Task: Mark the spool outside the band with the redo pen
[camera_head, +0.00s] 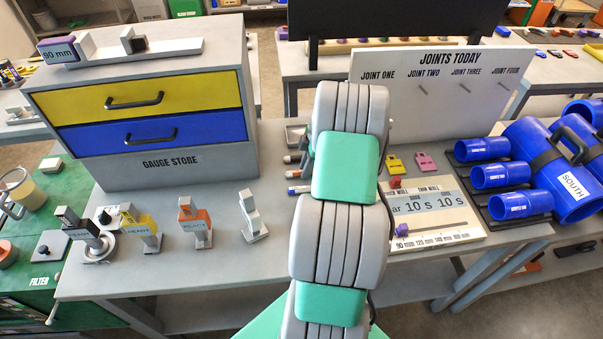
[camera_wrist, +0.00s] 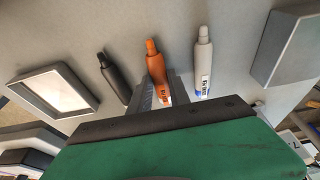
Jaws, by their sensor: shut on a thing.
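My gripper (camera_wrist: 162,86) is shut on an orange pen (camera_wrist: 154,62) in the wrist view, which lies between its fingers over the grey bench top. The print on the pen is too small to read. A dark pen (camera_wrist: 113,76) lies to its left and a white and blue pen (camera_wrist: 203,62) to its right, both apart from the fingers. In the head view my arm hides the gripper. Small blue spools with white labels, a top one (camera_head: 482,149), a middle one (camera_head: 500,175) and a front one (camera_head: 515,205), lie on dark holders at the right.
A large blue pipe labelled SOUTH (camera_head: 569,204) lies right of the spools. A panel with a scale (camera_head: 434,212) stands before the JOINTS TODAY board (camera_head: 430,72). The gauge store (camera_head: 155,163) and several small gauges stand left. A grey tray (camera_wrist: 84,104) lies near the pens.

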